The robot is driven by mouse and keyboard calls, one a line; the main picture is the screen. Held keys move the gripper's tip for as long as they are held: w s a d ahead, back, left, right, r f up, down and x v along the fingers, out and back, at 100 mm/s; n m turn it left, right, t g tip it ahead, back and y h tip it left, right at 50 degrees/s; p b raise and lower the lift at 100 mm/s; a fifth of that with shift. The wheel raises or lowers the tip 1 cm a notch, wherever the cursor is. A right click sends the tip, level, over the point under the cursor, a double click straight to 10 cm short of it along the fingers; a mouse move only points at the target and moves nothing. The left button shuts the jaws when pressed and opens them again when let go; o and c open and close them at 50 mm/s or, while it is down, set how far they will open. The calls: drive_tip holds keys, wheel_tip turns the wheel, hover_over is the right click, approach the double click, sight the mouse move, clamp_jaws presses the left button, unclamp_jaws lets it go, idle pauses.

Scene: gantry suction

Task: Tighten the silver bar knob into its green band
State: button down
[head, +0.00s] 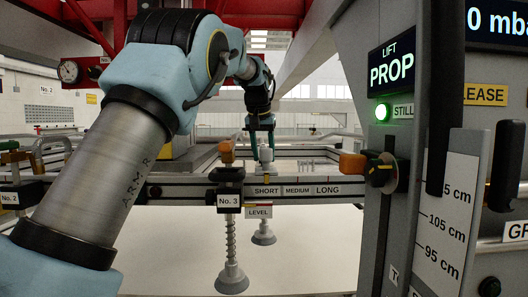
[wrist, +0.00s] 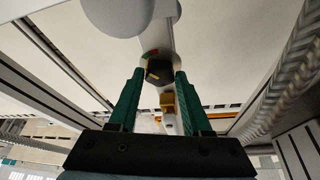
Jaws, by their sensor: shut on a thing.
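The silver bar knob (head: 266,156) is small and pale in the head view, at the far side of the rail above the LEVEL label. My gripper (head: 263,152) points down over it, with its green fingers on either side. In the wrist view my gripper (wrist: 160,73) shows its two fingers flanking a dark block and a pale bar. The gripper is shut on the knob, though the contact itself is mostly hidden. A small coloured band (wrist: 150,53) with green and red shows just beyond the fingertips. Where the knob points on it is too small to tell.
A near orange-topped clamp (head: 226,151) marked No. 3 stands left of the gripper, with a suction cup (head: 231,280) below. The rail (head: 330,187) runs across in front. A grey panel with an orange handle (head: 352,166) and a lit green lamp (head: 382,112) stands right.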

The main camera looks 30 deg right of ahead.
drive_tip(key=shift+m, duration=0.3)
drive_tip(key=shift+c, duration=1.7)
unclamp_jaws()
drive_tip(key=b+v, duration=0.1)
drive_tip(key=v, duration=0.9)
drive_tip(key=shift+a+r, duration=0.25)
drive_tip(key=shift+r, duration=0.1)
drive_tip(key=shift+s, duration=0.1)
